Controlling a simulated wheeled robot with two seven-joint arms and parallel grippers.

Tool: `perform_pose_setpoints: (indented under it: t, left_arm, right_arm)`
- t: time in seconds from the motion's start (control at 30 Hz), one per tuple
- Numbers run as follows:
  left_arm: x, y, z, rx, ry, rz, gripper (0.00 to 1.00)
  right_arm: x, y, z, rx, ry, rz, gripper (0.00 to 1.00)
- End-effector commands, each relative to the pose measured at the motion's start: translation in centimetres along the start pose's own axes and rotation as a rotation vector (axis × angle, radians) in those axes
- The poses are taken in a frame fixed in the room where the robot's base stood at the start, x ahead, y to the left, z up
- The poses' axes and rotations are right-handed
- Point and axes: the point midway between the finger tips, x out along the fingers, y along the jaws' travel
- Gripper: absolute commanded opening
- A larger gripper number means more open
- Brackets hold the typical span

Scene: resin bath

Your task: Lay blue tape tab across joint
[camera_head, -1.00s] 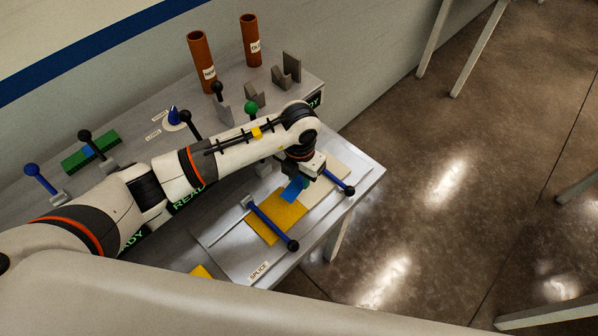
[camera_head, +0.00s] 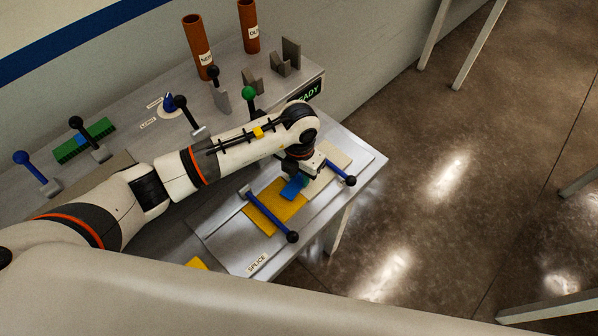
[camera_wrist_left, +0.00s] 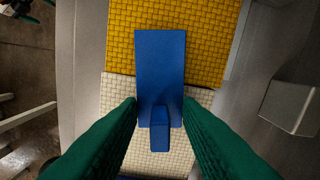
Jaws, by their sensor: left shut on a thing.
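The blue tape tab (camera_head: 293,188) is under my left gripper (camera_head: 301,180) over the splice plate. In the left wrist view the blue tape tab (camera_wrist_left: 160,70) spans the line between the yellow woven sheet (camera_wrist_left: 205,35) and the cream woven sheet (camera_wrist_left: 115,95). The green fingers of my left gripper (camera_wrist_left: 160,118) are shut on the tab's raised grip, one finger on each side. I cannot tell whether the tab touches the sheets. The yellow sheet also shows in the head view (camera_head: 268,215), beside the cream sheet (camera_head: 335,157). My right gripper is not in view.
A blue clamp bar (camera_head: 268,213) lies over the yellow sheet. Another blue bar (camera_head: 341,174) lies at the cream sheet. Brown tubes (camera_head: 198,45), levers and a green block (camera_head: 84,140) stand at the back. Open floor lies to the right.

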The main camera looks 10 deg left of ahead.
Motion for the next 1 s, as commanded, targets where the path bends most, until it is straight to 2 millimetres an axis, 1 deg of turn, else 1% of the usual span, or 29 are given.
perform_pose_setpoints:
  t: [0.33,0.37,0.4,0.5,0.83,0.93,1.0]
  left_arm:
    - [0.8,0.0,0.0,0.0,0.0,0.0,0.1]
    - [0.7,0.0,0.0,0.0,0.0,0.0,0.35]
    - [0.7,0.0,0.0,0.0,0.0,0.0,0.41]
    - [0.7,0.0,0.0,0.0,0.0,0.0,0.57]
    - [0.4,0.0,0.0,0.0,0.001,0.0,0.57]
    - [-0.5,0.0,-0.1,0.001,0.004,0.0,0.57]
    - [-1.7,-0.1,-0.1,0.001,0.006,0.0,0.57]
  right_arm:
    - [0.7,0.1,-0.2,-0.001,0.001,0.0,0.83]
    - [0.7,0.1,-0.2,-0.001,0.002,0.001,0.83]
    - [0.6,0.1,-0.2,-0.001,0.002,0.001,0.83]
    - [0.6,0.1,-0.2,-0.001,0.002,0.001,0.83]
    - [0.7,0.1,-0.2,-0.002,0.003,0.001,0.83]
    - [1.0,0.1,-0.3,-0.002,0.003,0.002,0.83]
    - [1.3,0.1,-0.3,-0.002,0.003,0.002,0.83]
